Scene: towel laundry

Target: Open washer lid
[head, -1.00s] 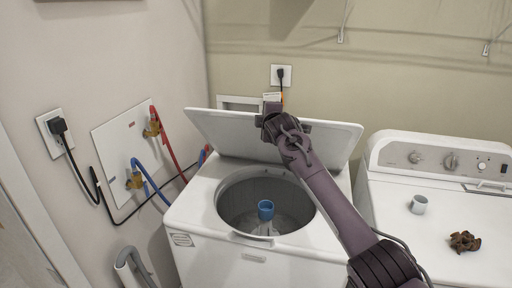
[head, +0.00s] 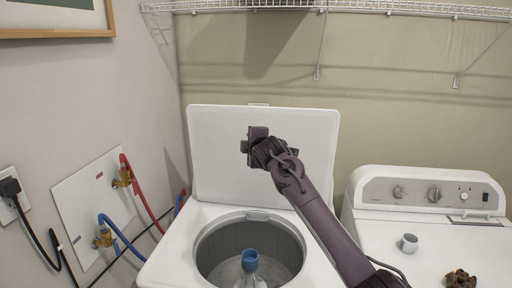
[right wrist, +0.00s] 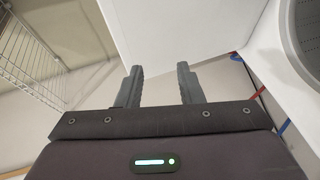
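The washer (head: 190,245) stands in the lower middle of the head view. Its white lid (head: 215,150) is raised and stands close to upright at the back. The open drum holds an agitator with a blue top (head: 250,260). My right gripper (head: 250,141) is in front of the lid's inner face; whether it touches the lid I cannot tell. In the right wrist view its two fingers (right wrist: 160,85) are apart with nothing between them, and the lid (right wrist: 170,30) is beyond and beside them. My left gripper is not in view.
A dryer (head: 365,240) stands to the right with a small white cup (head: 409,243) and a brown crumpled thing (head: 460,279) on top. Red and blue hoses (head: 108,226) run along the left wall. A wire shelf (head: 400,10) hangs above.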

